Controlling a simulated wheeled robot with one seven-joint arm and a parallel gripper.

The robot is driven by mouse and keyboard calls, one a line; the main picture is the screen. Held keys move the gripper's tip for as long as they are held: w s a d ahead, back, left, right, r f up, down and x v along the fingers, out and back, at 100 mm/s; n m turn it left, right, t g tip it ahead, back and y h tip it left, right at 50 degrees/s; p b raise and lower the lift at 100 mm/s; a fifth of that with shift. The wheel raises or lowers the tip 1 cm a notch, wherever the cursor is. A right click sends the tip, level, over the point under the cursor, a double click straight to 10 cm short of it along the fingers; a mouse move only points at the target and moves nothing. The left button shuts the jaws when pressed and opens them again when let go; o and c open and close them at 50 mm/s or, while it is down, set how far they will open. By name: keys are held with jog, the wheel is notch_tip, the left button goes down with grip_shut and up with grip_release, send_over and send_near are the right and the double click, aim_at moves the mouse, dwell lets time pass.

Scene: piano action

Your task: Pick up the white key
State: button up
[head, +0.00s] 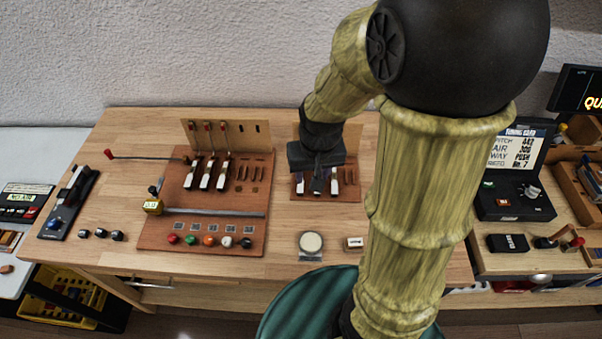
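My gripper (318,184) is dark and points down over the small brown key board (349,195) right of the table's middle. Its body hides much of that board, and the gap between its fingers is not clear. White keys show on both sides of the fingers: a white key (300,186) at the left and another white key (334,186) at the right. I cannot tell whether the fingers touch either one. Several more white keys (205,180) stand on the larger brown board (262,180) at the left.
Colored buttons (209,240) line the larger board's front. A round pale disc on a stand (311,243) and a small labelled block (354,244) sit in front of the small board. A black tuning-card case (515,200) stands at the right. Bare wood lies between the boards.

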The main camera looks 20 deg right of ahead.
jog(key=w+f+m+g+p, duration=0.1)
jog(key=w+m+g+p, duration=0.1)
jog(key=w, duration=1)
jog(key=shift+d+m+p, duration=0.2)
jog(key=shift+m+p, duration=0.1)
jog(key=shift+p, duration=0.1)
jog(key=shift+f, duration=0.15)
notch_tip(320, 180, down, 12)
jog(key=p, duration=0.2)
jog(key=shift+p, duration=0.35)
